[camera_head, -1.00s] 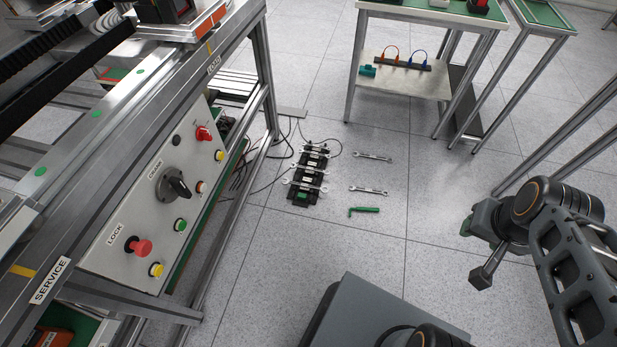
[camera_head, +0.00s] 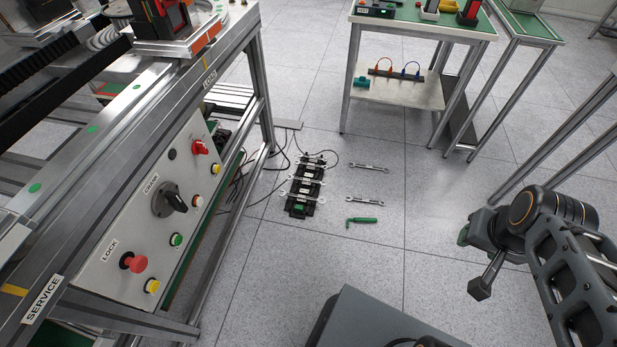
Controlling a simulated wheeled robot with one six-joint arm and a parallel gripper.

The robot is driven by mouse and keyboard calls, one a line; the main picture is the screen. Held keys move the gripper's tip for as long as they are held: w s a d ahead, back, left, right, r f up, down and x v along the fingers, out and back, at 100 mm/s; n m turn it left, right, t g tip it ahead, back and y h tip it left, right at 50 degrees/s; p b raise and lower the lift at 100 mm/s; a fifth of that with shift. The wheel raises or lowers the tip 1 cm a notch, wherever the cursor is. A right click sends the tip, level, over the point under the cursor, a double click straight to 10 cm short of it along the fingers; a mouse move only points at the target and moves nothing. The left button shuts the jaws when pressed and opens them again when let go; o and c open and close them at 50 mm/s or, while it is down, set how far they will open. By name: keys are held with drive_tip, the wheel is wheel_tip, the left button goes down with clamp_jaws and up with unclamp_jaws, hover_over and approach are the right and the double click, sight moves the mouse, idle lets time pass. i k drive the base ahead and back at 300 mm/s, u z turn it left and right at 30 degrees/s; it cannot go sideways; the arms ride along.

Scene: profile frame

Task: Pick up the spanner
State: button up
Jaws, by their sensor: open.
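Two silver double-ended spanners lie loose on the grey floor tiles. The farther spanner (camera_head: 369,168) and the nearer spanner (camera_head: 364,200) lie right of a black rack (camera_head: 297,209). More silver spanners (camera_head: 303,198) lie across that rack. Which one the task means cannot be told. My gripper (camera_head: 474,262) is at the right of the view, beside my arm's dark joint. Its jaws look apart, with nothing visible between them. It is well to the right of the loose spanners and touches none of them.
A green-handled hex key (camera_head: 361,220) lies just below the nearer spanner. Cables run behind the rack. A metal machine frame with a control panel (camera_head: 160,215) fills the left. A table (camera_head: 470,28) with a lower shelf stands at the back.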

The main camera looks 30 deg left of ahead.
sight(353, 199)
drive_tip(key=u, duration=0.65)
drive_tip(key=i, duration=1.55)
drive_tip(key=u, duration=0.7)
